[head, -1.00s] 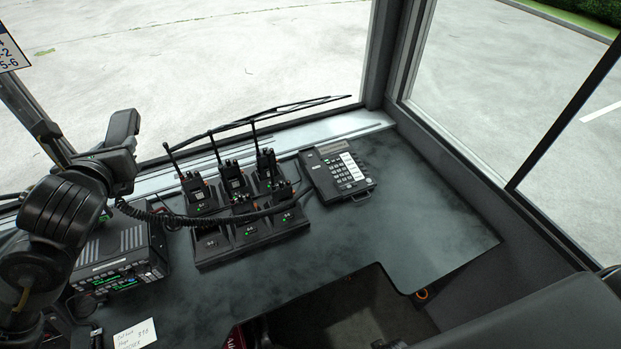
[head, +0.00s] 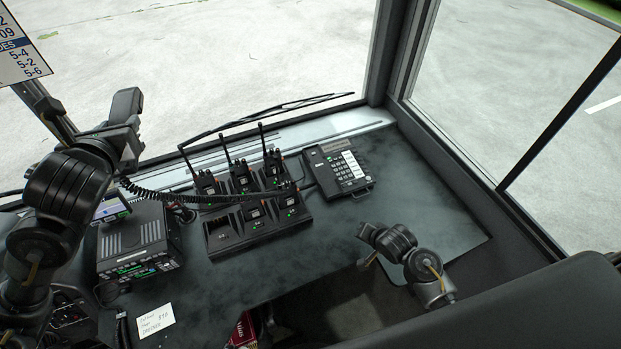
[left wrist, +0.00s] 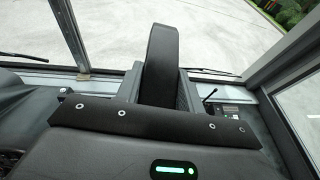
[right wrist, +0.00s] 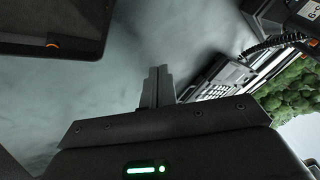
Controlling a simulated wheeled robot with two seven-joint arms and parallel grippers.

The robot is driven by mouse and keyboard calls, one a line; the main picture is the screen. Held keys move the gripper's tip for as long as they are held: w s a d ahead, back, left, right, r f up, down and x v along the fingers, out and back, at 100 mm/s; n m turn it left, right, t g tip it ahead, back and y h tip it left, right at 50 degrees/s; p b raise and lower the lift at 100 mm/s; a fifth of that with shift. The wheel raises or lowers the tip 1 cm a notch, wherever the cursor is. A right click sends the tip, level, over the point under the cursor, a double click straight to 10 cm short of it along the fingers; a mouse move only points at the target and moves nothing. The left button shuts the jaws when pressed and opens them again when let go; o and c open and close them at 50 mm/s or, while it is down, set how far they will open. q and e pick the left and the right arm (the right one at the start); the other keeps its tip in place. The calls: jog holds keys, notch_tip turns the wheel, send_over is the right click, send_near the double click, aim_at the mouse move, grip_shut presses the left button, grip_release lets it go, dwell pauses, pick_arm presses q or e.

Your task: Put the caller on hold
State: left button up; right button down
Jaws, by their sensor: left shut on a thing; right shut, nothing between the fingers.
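The desk phone (head: 338,171) sits on the dark dash at the back, with a keypad and a column of white-labelled keys (head: 353,164). It also shows in the right wrist view (right wrist: 226,76), right of the fingers. My left gripper (head: 125,124) is shut on the black handset (head: 127,102), raised at the left; the handset also shows in the left wrist view (left wrist: 160,62). Its coiled cord (head: 200,197) stretches across toward the phone. My right gripper (head: 366,243) is shut and empty, over the dash in front of the phone and apart from it. Key labels are too small to read.
A charger rack (head: 232,243) with several radios stands left of the phone, under the cord. A radio unit (head: 137,243) and a paper note (head: 155,320) lie at the left. The dash right of the phone is clear. A seat back (head: 560,310) fills the lower right.

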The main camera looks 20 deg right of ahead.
aim_at(350, 184)
pick_arm(q)
jog(key=shift+r+p, duration=0.45)
jog(key=shift+r, duration=0.15)
jog(key=shift+r+p, duration=0.25)
jog(key=shift+p, duration=0.05)
pick_arm(e)
jog(key=w+d+r+m+t+y, duration=0.1)
jog(key=w+d+r+m, duration=0.1)
jog(key=w+r+m, duration=0.3)
jog(key=w+d+r+m+t+y, duration=0.1)
jog(key=w+d+r+m+t, duration=0.1)
jog(key=w+r+m, duration=0.3)
jog(key=w+m, duration=0.4)
jog(key=w, duration=0.4)
jog(key=shift+w+r+m+t+y, duration=0.2)
jog(key=shift+w+m+t+y, duration=0.1)
jog(key=shift+w+y, duration=0.1)
jog(key=shift+f, duration=0.1)
